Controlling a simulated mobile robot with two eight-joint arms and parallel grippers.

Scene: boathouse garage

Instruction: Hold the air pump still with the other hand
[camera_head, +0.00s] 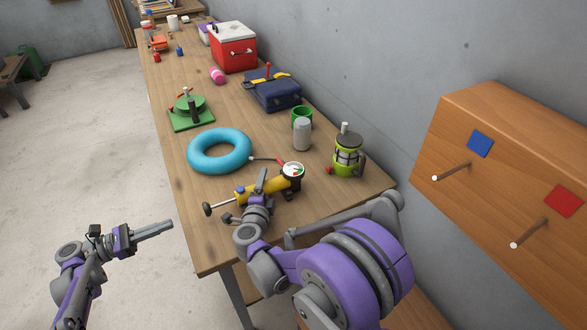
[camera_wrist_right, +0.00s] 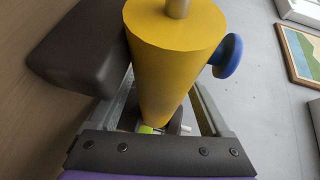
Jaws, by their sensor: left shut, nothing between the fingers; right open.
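The yellow air pump (camera_head: 284,184) lies on the wooden table, with its round gauge at the right end and a black handle knob at the left. In the right wrist view its yellow barrel (camera_wrist_right: 172,60) fills the middle, with a blue knob on its side and a dark foot beside it. My right gripper (camera_head: 262,181) is open at the pump, its fingers on either side of the barrel; I cannot tell if they touch it. My left gripper (camera_head: 153,231) is shut and empty, left of the table and apart from the pump.
A blue swim ring (camera_head: 190,151) lies just behind the pump, with a short hose near it. A green lantern (camera_head: 345,160), a grey can (camera_head: 302,137) and a blue bag (camera_head: 275,96) stand along the wall side. A wooden board with pegs (camera_head: 515,140) is at right.

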